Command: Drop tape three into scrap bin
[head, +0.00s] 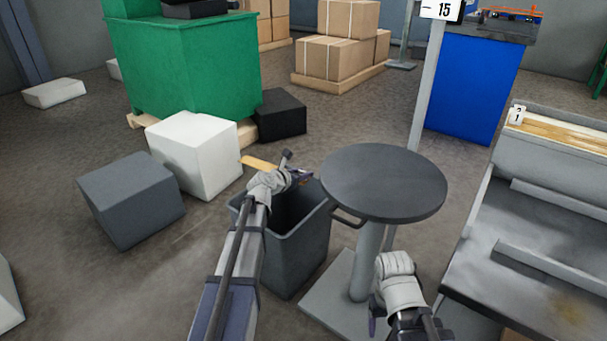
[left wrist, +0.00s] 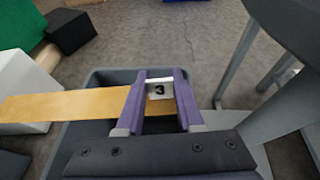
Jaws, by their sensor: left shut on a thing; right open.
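Tape three is a flat tan strip (head: 259,163) with a white label marked 3. It also shows in the left wrist view (left wrist: 60,106), reaching out to the left. My left gripper (head: 298,177) is shut on its labelled end; in the left wrist view its purple fingers (left wrist: 159,92) stand on either side of the label. The scrap bin (head: 295,258) is a dark grey open-topped bin below. The strip is above the bin's mouth, with its free end past the left rim. My right gripper (head: 375,312) is low beside the round table, open; its fingertips are mostly hidden.
A round dark table (head: 384,182) stands close to the right of the bin. White (head: 193,152) and dark grey (head: 132,199) blocks lie to the left. A green container (head: 185,65) is behind. A grey rack (head: 540,245) with a tan strip stands at right.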

